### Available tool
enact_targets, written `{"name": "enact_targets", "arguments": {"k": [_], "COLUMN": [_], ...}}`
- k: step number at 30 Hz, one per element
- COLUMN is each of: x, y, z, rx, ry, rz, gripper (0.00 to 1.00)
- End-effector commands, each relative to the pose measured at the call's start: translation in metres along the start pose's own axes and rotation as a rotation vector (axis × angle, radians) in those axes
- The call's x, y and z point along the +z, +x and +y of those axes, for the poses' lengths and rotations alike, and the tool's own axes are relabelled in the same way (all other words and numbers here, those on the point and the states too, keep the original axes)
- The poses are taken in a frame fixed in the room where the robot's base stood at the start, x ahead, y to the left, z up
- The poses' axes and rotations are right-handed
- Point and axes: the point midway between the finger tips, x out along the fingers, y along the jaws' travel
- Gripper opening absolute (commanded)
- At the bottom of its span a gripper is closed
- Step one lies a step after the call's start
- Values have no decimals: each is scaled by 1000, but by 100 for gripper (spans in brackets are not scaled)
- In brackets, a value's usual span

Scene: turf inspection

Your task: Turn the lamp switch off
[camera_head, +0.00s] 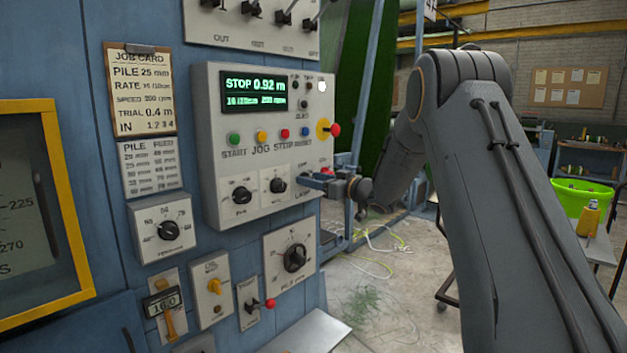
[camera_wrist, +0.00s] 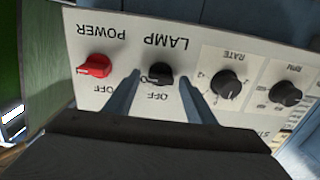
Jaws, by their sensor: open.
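The lamp switch (camera_wrist: 160,72) is a small black rotary knob on the pale panel, under the label LAMP, which reads upside down in the wrist view. An OFF mark shows beside it; I cannot tell where its pointer stands. My gripper (camera_wrist: 159,82) is open, with one blue-grey finger on each side of the knob. I cannot tell whether the fingers touch it. In the head view my gripper (camera_head: 322,182) is at the lower right of the grey control box (camera_head: 218,165), and it hides the lamp switch there.
A red POWER knob (camera_wrist: 95,66) sits beside the lamp switch, and black RATE (camera_wrist: 227,84) and RPM (camera_wrist: 286,93) knobs lie on the other side. A red-tipped knob (camera_head: 334,129) on a yellow disc sticks out above my gripper.

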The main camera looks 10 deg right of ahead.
Motion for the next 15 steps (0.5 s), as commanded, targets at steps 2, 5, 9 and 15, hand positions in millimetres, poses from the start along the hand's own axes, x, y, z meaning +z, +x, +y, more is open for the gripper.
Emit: {"name": "enact_targets", "arguments": {"k": [2, 5, 9, 15], "x": [0, 0, 0, 1], "y": [0, 0, 0, 0], "z": [0, 0, 0, 0], "rx": [0, 0, 0, 1], "ry": [0, 0, 0, -15], "rz": [0, 0, 0, 0], "gripper": [45, 28, 9, 9]}}
